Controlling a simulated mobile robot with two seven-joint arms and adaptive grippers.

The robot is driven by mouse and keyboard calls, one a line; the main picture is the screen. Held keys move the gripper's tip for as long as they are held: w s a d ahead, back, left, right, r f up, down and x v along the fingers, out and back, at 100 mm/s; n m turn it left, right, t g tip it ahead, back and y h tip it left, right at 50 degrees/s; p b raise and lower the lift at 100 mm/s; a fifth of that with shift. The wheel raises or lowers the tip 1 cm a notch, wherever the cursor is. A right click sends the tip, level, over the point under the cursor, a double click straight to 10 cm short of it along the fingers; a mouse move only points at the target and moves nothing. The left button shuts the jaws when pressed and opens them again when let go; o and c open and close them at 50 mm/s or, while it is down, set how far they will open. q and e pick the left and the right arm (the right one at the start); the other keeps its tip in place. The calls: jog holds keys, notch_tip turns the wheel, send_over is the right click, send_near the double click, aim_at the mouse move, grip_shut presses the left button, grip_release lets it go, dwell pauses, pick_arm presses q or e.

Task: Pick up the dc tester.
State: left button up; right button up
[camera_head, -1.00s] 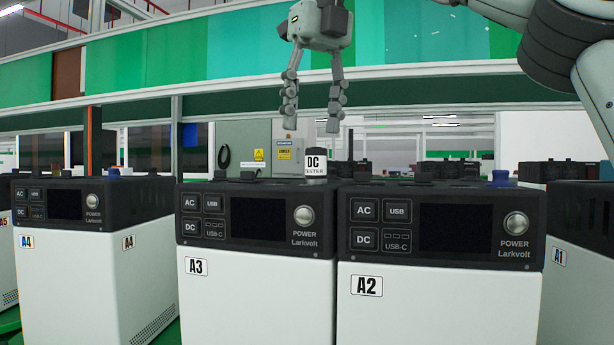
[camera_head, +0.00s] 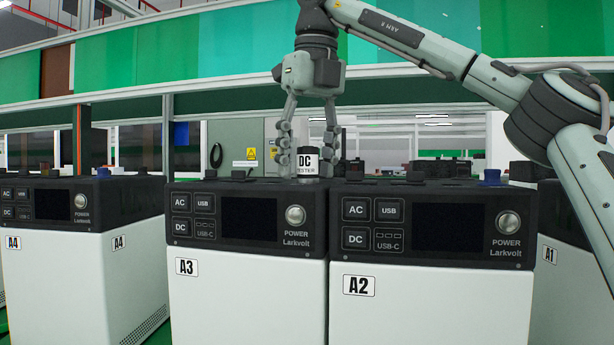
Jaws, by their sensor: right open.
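The DC tester (camera_head: 306,162) is a small white cylinder with a dark top and the label "DC TESTER". It stands upright on top of unit A3 (camera_head: 248,290), near that unit's right edge. My right gripper (camera_head: 306,170) points straight down from above. It is open, with one finger to the left of the tester and the other to its right. I cannot tell whether either finger touches it. My left gripper is out of view.
Unit A2 (camera_head: 430,305) stands close on the right of A3, A4 (camera_head: 75,275) on the left and A1 (camera_head: 560,290) at far right. Dark knobs and a blue cap (camera_head: 490,176) stick up from their tops. A green-panelled line (camera_head: 150,60) runs behind.

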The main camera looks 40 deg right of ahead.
jog(key=shift+c, duration=0.5)
grip_shut()
jog(key=shift+r, duration=0.55)
jog(key=r, duration=0.3)
jog(key=shift+a+r, duration=0.3)
jog(key=s+a+r, duration=0.2)
jog(key=a+r, duration=0.4)
jog(key=a, duration=0.5)
jog(key=shift+s+r, duration=0.15)
jog(key=shift+s, duration=0.05)
